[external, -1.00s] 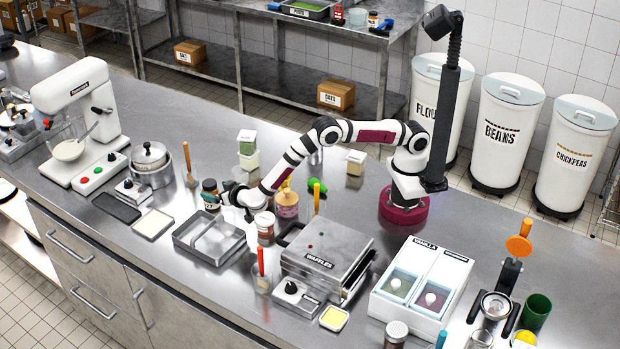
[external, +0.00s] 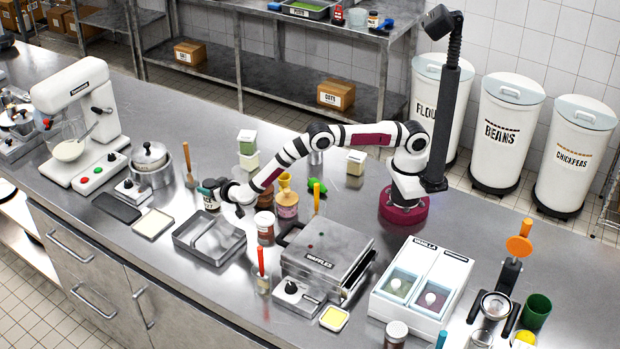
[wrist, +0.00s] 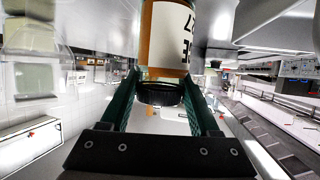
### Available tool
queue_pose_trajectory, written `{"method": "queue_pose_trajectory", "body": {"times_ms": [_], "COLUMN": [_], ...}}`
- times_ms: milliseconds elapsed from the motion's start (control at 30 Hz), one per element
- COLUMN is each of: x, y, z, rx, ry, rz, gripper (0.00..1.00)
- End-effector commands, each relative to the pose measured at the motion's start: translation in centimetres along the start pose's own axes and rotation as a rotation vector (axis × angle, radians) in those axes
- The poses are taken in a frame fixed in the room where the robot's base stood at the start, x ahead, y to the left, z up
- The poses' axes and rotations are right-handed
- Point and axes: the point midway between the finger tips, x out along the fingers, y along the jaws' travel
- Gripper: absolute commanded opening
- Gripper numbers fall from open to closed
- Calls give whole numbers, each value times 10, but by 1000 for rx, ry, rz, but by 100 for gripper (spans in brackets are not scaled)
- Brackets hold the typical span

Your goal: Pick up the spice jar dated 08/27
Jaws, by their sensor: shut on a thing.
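The spice jar (external: 210,199) has a dark lid and a pale label, and is at the left end of my arm in the external view. In the wrist view the jar (wrist: 167,45) is amber with a white label and appears lid-down; part of a printed label ending in a 7 shows, the rest is cut off. My gripper (wrist: 160,98) is shut on the jar, its green fingers on either side of the black lid. In the external view my gripper (external: 218,190) reaches the jar from the right. I cannot tell whether the jar's base touches the counter.
A metal tray (external: 178,237) lies just in front of the jar. A red-brown jar with a white lid (external: 265,232) and an amber pot (external: 287,208) stand to the right. A wooden-handled tool (external: 188,165) stands behind left. The waffle iron (external: 325,255) is at front right.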

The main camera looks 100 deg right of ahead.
Motion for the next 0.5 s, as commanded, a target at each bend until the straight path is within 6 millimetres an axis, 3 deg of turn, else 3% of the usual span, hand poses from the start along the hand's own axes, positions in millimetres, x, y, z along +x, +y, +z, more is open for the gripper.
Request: {"method": "queue_pose_trajectory", "body": {"times_ms": [33, 133, 400, 500], "x": [0, 0, -1, -6], "y": [0, 0, 0, 0], "z": [0, 0, -1, -14], "rx": [-1, -1, 0, 2], "ry": [-1, -1, -1, 1], "rz": [0, 0, 0, -1], "gripper": [19, 1, 0, 0]}}
